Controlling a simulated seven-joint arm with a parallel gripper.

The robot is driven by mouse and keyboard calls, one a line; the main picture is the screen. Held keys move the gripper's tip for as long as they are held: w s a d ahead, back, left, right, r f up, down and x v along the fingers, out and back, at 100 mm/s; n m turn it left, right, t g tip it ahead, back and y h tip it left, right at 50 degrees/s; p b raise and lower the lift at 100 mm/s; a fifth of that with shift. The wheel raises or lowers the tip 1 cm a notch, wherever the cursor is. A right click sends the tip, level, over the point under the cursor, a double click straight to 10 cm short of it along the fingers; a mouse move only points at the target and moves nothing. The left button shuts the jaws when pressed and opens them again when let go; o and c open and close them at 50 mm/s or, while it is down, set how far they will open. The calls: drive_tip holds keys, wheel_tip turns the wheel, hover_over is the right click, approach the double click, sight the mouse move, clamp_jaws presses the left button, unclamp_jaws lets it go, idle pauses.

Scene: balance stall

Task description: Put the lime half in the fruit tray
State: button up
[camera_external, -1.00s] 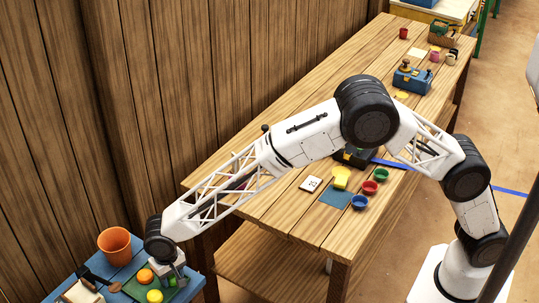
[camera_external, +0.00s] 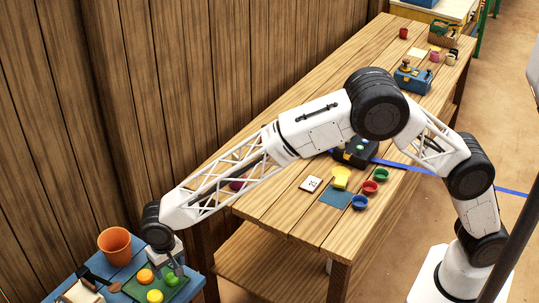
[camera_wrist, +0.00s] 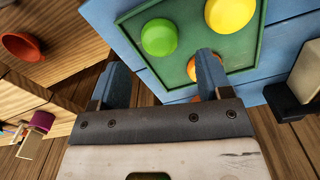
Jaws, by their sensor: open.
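The lime half (camera_wrist: 160,37), round and green, sits inside the green fruit tray (camera_wrist: 137,45) in the wrist view, near one edge. It also shows in the external view (camera_external: 172,280). A yellow fruit half (camera_wrist: 231,12) and an orange fruit half (camera_wrist: 206,93) are in the same tray. The orange one is partly hidden by a finger in the wrist view. My gripper (camera_wrist: 158,65) is open and empty, with its fingers apart above the tray and clear of the lime half.
The tray lies on a blue table (camera_external: 197,282). The large wooden table (camera_external: 290,222) holds several small bowls and a blue mat (camera_external: 336,196).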

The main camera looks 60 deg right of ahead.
sight(172, 275)
wheel_tip(172, 275, up, 8)
drive_tip(key=shift+f, duration=0.25)
idle(0.5)
idle(0.5)
drive_tip(key=s+d+r, duration=0.2)
drive_tip(key=d+r, duration=0.4)
drive_tip(key=d, duration=0.4)
drive_tip(key=s+d+r, duration=0.3)
drive_tip(key=d+r, duration=0.3)
drive_tip(key=d, duration=0.4)
drive_tip(key=s+d+r+n+t, duration=0.1)
drive_tip(key=s+d+r, duration=0.35)
drive_tip(key=d, duration=0.35)
drive_tip(key=s+d+r, duration=0.3)
drive_tip(key=s+d, duration=0.3)
drive_tip(key=d, duration=0.3)
drive_tip(key=s+d+r+n+t, duration=0.1)
drive_tip(key=s+d, duration=1.2)
drive_tip(key=s, duration=0.2)
drive_tip(key=s+d+f, duration=0.2)
drive_tip(key=s+d, duration=0.2)
drive_tip(key=s, duration=0.4)
drive_tip(key=s+d+f, duration=0.2)
drive_tip(key=s+d, duration=0.2)
drive_tip(key=s, duration=0.5)
drive_tip(key=shift+f+n+t, duration=0.25)
drive_tip(key=shift+n+t, duration=0.05)
drive_tip(key=shift+n, duration=0.1)
